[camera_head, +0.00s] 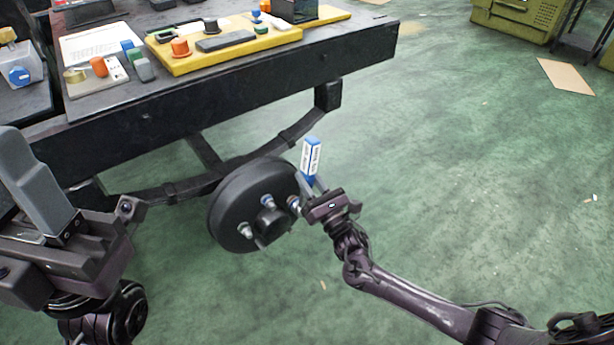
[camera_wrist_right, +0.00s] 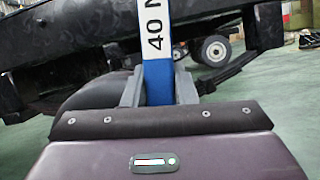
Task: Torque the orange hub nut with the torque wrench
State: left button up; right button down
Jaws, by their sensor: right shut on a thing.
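The torque wrench (camera_head: 311,157) has a blue and white handle that stands up out of my right gripper (camera_head: 311,184). That gripper is shut on it, beside the right rim of the dark wheel hub (camera_head: 240,205). In the right wrist view the wrench (camera_wrist_right: 155,40) shows "40 N" on white, between the two grey fingers. The wrench's working end cannot be made out. Several silver studs or nuts with bluish collars (camera_head: 268,201) are on the hub face. No orange nut can be made out there. My left gripper (camera_head: 35,185) is at the left edge, away from the hub; its finger gap is unclear.
A black chassis beam (camera_head: 230,105) runs above the hub. On the dark bench top behind lie a yellow board (camera_head: 215,60) with orange and black parts, a white sheet (camera_head: 100,45) and small coloured pieces. The green floor (camera_head: 450,170) at right is mostly open.

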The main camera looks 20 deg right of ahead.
jog(key=shift+s+d+r+p, duration=0.1)
jog(key=shift+s+d+p, duration=0.15)
jog(key=shift+s, duration=0.25)
jog(key=shift+s+d+r+p, duration=0.1)
jog(key=shift+s+p, duration=0.2)
jog(key=shift+s, duration=0.15)
jog(key=shift+f, duration=0.1)
jog(key=shift+s+d+p, duration=0.2)
jog(key=shift+s+p, duration=0.25)
jog(key=shift+s+d+p, duration=0.2)
jog(key=shift+s+p, duration=0.15)
jog(key=shift+s, duration=0.25)
jog(key=shift+s+d+p, duration=0.2)
jog(key=shift+s+p, duration=0.15)
jog(key=shift+s, duration=0.2)
jog(key=shift+s+d+p, duration=0.3)
jog(key=shift+s+p, duration=0.05)
jog(key=shift+s, duration=0.4)
